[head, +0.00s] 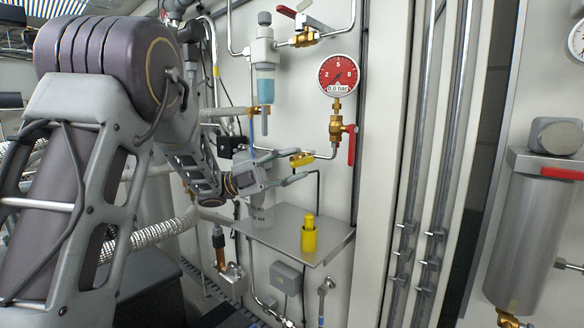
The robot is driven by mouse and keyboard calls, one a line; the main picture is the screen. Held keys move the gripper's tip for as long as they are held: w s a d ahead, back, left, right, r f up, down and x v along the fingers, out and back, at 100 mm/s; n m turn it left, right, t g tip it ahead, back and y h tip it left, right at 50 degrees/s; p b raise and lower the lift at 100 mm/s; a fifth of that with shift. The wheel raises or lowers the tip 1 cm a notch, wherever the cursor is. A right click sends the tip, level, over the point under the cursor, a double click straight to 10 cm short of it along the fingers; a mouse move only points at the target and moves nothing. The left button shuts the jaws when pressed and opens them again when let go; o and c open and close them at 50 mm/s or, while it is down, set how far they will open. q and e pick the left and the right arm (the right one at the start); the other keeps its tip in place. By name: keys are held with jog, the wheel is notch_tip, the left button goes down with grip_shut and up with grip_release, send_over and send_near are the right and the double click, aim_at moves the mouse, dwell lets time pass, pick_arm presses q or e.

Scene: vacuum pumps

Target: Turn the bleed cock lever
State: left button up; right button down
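A small yellow lever (302,160) shows on the thin pipework below the red-faced gauge; I take it for the bleed cock lever. My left gripper (298,167) reaches in from the left, its fingers spread and pointing right. The yellow lever is beside the upper fingertip, near the gap between the fingers; I cannot tell whether they touch. The cock's body is partly hidden by the gripper. A brass valve with a red lever (351,146) hangs under the gauge (338,75), its lever pointing down. My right gripper is not in view.
A grey shelf (338,240) below the gripper carries a yellow bottle (309,236) and a clear container (262,211). A filter bowl with blue liquid (265,85) and another red-levered valve (304,37) are above. Vertical pipes (450,150) run at right.

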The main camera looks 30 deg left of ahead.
pick_arm(q)
jog(key=shift+v, duration=0.95)
jog(key=shift+a, duration=0.1)
jog(key=shift+b+v, duration=0.55)
jog(key=shift+v, duration=2.35)
jog(key=shift+f, duration=0.1)
